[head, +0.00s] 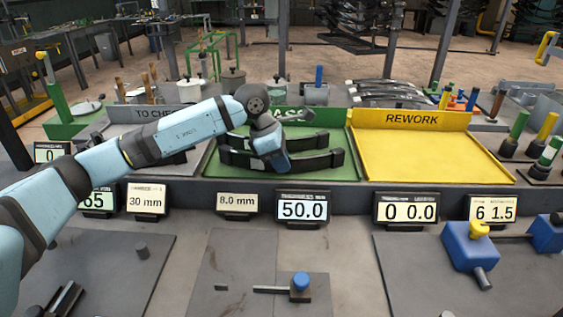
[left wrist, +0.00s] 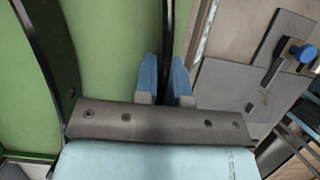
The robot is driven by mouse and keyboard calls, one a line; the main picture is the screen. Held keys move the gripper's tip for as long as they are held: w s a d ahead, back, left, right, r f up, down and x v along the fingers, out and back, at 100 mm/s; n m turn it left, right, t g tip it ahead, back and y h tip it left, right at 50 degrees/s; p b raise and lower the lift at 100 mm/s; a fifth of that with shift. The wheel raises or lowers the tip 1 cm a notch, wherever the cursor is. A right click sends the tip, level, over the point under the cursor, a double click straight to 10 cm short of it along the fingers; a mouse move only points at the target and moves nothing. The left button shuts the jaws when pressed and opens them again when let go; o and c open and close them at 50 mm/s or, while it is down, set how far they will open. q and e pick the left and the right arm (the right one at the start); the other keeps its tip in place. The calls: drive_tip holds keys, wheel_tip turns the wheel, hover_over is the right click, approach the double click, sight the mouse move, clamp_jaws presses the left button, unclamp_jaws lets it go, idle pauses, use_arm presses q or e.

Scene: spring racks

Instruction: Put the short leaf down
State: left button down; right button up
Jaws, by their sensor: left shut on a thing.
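My left gripper (head: 277,165) reaches down over the green tray (head: 350,172), whose sign is partly hidden by my arm. It is shut on a dark, curved short leaf (head: 322,162) lying lengthwise near the tray's front edge. In the left wrist view the blue fingertips (left wrist: 165,80) stand on both sides of this leaf (left wrist: 168,30). The leaf is at or just above the tray floor; I cannot tell whether it touches. A second dark leaf (head: 236,141) lies behind it, apart from it, and shows at left in the left wrist view (left wrist: 48,45). My right gripper is out of view.
The yellow REWORK tray (head: 430,155) to the right is empty. The TO CHECK tray (head: 150,113) at left is partly hidden by my arm. Several number displays (head: 302,207) stand along the front. Pots and a stack of leaves (head: 390,92) stand behind.

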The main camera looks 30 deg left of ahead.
use_arm(q)
drive_tip(key=shift+r, duration=0.1)
drive_tip(key=c, duration=1.2)
unclamp_jaws()
drive_tip(key=shift+r, duration=0.15)
drive_tip(key=v, duration=1.1)
drive_tip(key=shift+r+p, duration=0.35)
drive_tip(key=shift+p, duration=0.1)
drive_tip(key=shift+s+a, duration=0.1)
